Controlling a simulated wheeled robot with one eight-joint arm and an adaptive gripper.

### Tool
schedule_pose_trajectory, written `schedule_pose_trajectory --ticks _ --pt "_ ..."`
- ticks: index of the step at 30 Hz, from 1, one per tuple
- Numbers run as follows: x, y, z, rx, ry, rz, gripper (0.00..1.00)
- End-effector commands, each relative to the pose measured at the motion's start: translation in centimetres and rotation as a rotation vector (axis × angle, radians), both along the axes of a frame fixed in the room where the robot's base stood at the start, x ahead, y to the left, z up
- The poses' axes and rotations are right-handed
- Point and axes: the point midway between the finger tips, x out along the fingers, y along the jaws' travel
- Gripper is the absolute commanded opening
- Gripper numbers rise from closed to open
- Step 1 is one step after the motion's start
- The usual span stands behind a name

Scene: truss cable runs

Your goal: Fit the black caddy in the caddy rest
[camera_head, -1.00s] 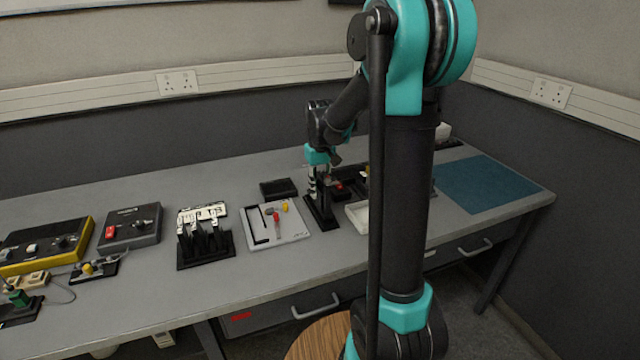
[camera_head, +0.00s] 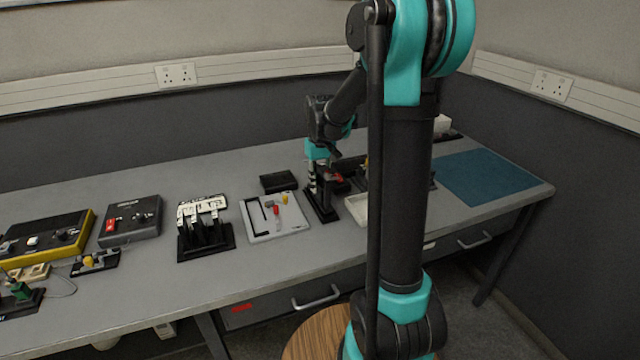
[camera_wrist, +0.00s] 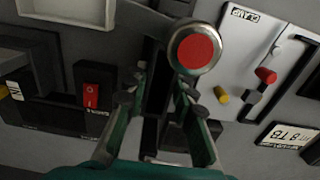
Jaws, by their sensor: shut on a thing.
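My gripper (camera_wrist: 160,112) is shut on a narrow dark part, which I take to be the black caddy (camera_wrist: 153,95); its outline is mostly hidden between the fingers. A round red disc with a metal rim (camera_wrist: 194,49) shows just beyond the fingertips in the wrist view. In the head view my gripper (camera_head: 318,170) is low over a black stand (camera_head: 322,210) on the bench, right of the tool tray. This stand may be the caddy rest; I cannot tell whether the caddy touches it or is seated.
The pale tool tray (camera_head: 262,233) lies left of the gripper, with a black box (camera_head: 278,181) behind it. A white open tray (camera_head: 357,208) is close on the right, partly behind my arm. A red switch (camera_wrist: 91,96) shows in the wrist view. A blue mat (camera_head: 485,182) lies far right.

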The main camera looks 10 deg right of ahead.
Motion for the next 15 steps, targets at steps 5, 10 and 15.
schedule_pose_trajectory --ticks 5,10,15 --pt "0.01 0.00 0.01 0.000 0.000 0.000 0.00" --pt "0.01 0.00 -0.09 0.000 0.000 0.000 0.00" --pt "0.01 0.00 -0.52 0.000 0.000 0.000 0.00"
